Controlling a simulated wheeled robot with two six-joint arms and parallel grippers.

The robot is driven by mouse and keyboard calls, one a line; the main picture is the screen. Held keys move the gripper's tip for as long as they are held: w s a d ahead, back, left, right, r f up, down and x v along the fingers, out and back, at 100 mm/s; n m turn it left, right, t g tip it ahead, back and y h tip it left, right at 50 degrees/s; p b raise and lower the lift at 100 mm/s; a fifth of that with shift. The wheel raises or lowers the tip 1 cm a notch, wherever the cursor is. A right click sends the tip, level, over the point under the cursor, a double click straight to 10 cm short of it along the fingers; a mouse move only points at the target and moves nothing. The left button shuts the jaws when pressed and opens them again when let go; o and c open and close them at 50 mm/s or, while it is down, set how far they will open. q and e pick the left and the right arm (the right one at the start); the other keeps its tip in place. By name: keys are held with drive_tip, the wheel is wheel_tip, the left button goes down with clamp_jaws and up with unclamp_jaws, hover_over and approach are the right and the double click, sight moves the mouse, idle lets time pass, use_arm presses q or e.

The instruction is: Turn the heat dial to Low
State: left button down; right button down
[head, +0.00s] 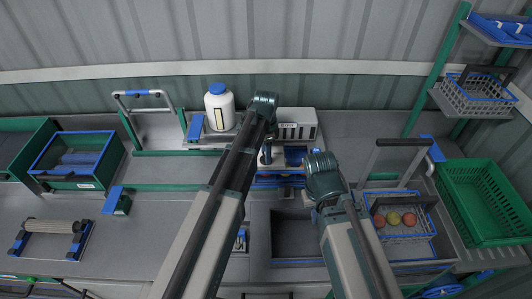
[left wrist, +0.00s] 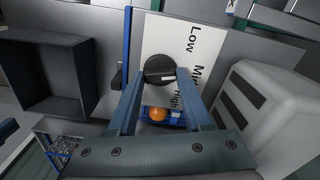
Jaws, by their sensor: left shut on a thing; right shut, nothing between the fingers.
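The heat dial (left wrist: 160,69) is a round black knob with a white mark, on a white panel (left wrist: 178,38) lettered Low, a partly covered middle word and High. The mark lies on the side towards the lettering, lower right in the left wrist view; which word it points at I cannot tell exactly. My left gripper (left wrist: 161,78) is shut on the dial, one finger on each side. In the head view my left gripper (head: 266,155) is at the machine in the middle, and the dial is hidden. My right gripper (head: 314,213) is shut and empty, partly hidden by its arm.
A white vented box (head: 297,131) stands close beside the dial; an orange tomato (left wrist: 157,114) lies near the fingers. A white bottle (head: 219,110) stands behind left. A sunken bin (head: 292,262), a tomato basket (head: 437,247) and a green crate (head: 478,165) are to the right.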

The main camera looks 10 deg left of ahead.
use_arm(q)
drive_tip(key=n, duration=0.4)
drive_tip(key=shift+n, duration=2.3)
drive_tip(key=shift+c, duration=1.6)
unclamp_jaws()
wheel_tip(320, 180, up, 14)
drive_tip(key=p, duration=1.3)
drive_tip(key=shift+p, duration=0.4)
